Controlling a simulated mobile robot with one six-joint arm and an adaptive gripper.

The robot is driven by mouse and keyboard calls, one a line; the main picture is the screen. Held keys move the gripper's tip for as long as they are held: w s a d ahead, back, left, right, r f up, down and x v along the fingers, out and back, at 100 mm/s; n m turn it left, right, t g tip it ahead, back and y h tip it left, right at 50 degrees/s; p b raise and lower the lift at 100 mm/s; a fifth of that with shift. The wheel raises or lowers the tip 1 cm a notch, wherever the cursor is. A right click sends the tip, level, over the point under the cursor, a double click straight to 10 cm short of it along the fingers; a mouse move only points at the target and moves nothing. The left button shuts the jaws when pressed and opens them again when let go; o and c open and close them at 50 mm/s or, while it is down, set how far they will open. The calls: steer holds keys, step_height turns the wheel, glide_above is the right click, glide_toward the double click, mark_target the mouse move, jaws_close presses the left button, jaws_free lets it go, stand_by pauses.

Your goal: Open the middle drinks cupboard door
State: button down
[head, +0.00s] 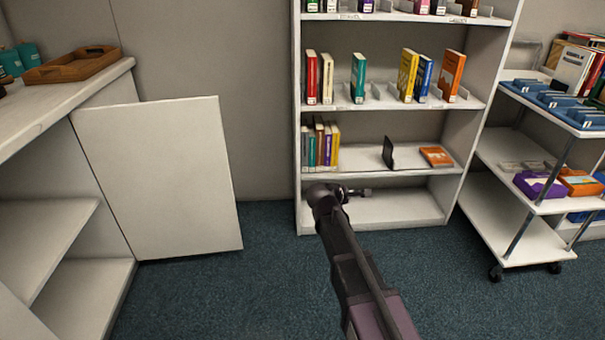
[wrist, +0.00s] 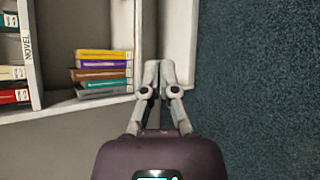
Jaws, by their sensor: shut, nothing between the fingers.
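A pale cupboard door (head: 160,180) stands swung wide open at the left in the head view. It juts out from the cupboard (head: 62,108), whose inside with a shelf (head: 50,235) shows. I cannot tell from this view whether it is the middle door; no handle shows on the face I see. My arm reaches forward to the right of the door, clear of it. My gripper (wrist: 160,72) is shut and empty in the wrist view, in front of the bookcase. The door is not in the wrist view.
A bookcase (head: 296,120) with books stands against the back wall. A wheeled trolley (head: 550,208) with boxes and books is at the right. A wooden tray (head: 73,65) lies on the cupboard top. Blue carpet (head: 200,300) is clear between door and arm.

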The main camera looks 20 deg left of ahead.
steer(key=s+d+f+m+g+p, duration=0.1)
steer(key=s+d+f+m+g, duration=0.15)
steer(key=s+d+m, duration=0.45)
steer(key=s+d+f+m+g+p, duration=0.1)
steer(key=s+d+f+m+g, duration=0.2)
steer(key=d, duration=0.7)
steer(key=s+d+m+g+y, duration=0.2)
steer(key=s+d+m, duration=0.2)
steer(key=s, duration=0.2)
steer(key=s+d+m+g+y+p, duration=0.1)
steer(key=s+d+m+g+y, duration=0.1)
steer(key=s+d+m, duration=0.3)
steer(key=shift+s+m+g, duration=0.3)
steer(key=shift+s+g, duration=0.45)
steer(key=shift+s, duration=0.55)
